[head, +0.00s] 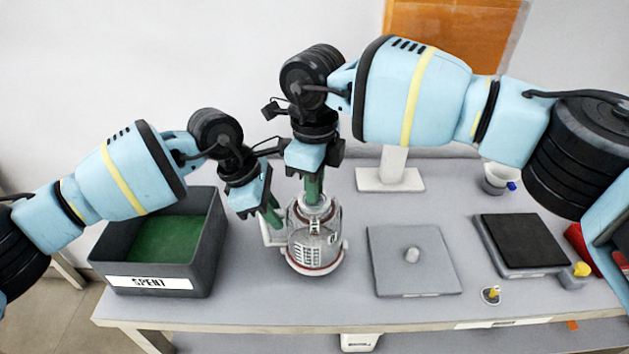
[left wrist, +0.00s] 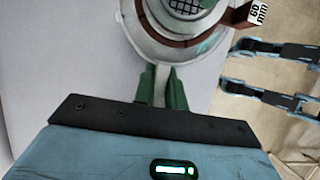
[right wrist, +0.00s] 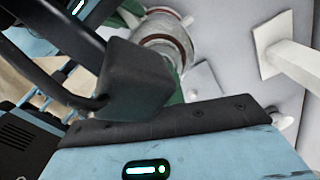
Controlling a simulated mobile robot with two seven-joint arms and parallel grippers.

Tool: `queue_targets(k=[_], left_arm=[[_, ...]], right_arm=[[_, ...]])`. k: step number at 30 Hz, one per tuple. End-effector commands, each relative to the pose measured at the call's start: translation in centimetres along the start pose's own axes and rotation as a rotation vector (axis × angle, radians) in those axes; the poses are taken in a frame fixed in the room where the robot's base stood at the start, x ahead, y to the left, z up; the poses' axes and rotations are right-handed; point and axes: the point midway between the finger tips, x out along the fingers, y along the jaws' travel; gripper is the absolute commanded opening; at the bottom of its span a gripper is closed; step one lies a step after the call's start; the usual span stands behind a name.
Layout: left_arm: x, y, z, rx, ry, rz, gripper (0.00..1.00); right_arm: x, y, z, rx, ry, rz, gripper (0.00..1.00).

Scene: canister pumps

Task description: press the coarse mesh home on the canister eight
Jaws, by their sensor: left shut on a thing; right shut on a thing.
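The canister (head: 316,240), clear and metallic with a reddish-brown ring at its base, stands upright on the table; it also shows in the left wrist view (left wrist: 170,48). My left gripper (head: 275,221) is shut on its handle (head: 268,236) at the left side. My right gripper (head: 314,198) points straight down over the canister's mouth, shut on a part there that its fingers mostly hide. A dark grid, seemingly the coarse mesh (left wrist: 187,5), shows at the top edge of the left wrist view. I cannot tell how deep it sits. In the right wrist view the grip is hidden.
A dark bin marked SPENT (head: 205,255) with a green inside stands to the left. To the right are a grey plate with a knob (head: 390,275), a black pad (head: 525,240), a small yellow-topped piece (head: 491,294) and a white cup (head: 495,180). A white stand (head: 375,181) is behind.

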Motion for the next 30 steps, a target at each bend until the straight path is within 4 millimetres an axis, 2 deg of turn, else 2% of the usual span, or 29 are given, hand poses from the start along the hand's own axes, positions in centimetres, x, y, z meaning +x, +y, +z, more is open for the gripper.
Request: queue_targets(k=[30], left_arm=[[-0.1,0.0,0.0,0.0,-0.001,0.001,0.0]], right_arm=[[1.3,0.0,0.0,0.0,0.0,0.0,0.0]])
